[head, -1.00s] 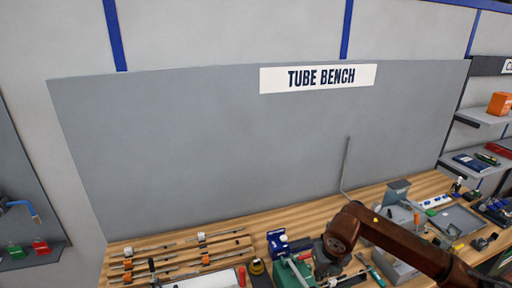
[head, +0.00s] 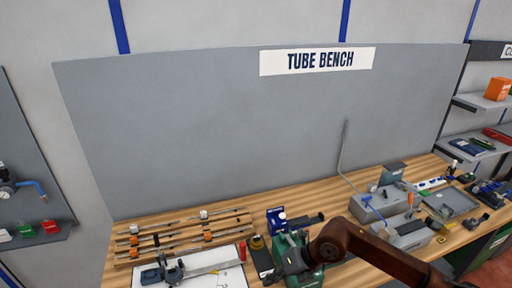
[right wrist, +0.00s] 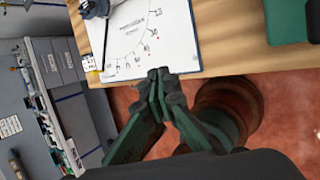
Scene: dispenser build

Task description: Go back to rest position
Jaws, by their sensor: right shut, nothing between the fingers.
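The fingers do not show clearly there. In the right wrist view my right gripper (right wrist: 166,82) is shut and empty, its green fingers meeting at their dark tips. The tips show at the bench's front edge, beside the lower corner of a white drawing sheet (right wrist: 150,38). I cannot tell their height. My left gripper is not in view.
The wooden bench (head: 330,208) holds a rack with rods (head: 180,232), a blue-grey tool (head: 165,272) on the sheet, and grey boxes (head: 405,236) at right. A thin bent pole (head: 342,160) stands behind. Reddish floor (right wrist: 265,85) shows in front of the bench.

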